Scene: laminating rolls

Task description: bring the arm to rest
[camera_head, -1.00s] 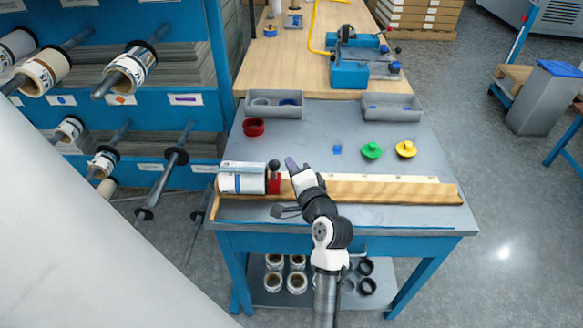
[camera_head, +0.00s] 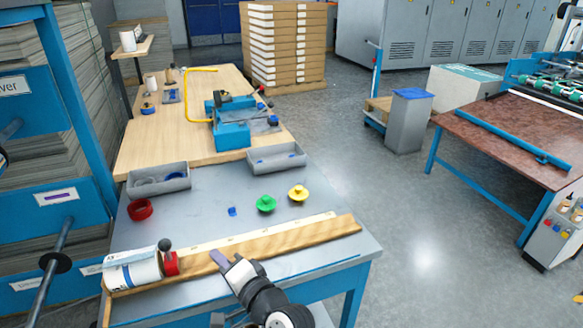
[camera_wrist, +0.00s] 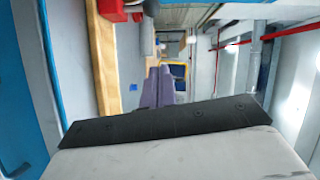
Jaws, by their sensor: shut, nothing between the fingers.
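My arm reaches up from the bottom of the head view. I cannot tell whether the gripper touches the cradle.
A white roll (camera_head: 134,271) lies at the cradle's left end beside a red piece (camera_head: 171,264). A red ring (camera_head: 141,209), green knob (camera_head: 265,203) and yellow knob (camera_head: 298,193) stand behind.

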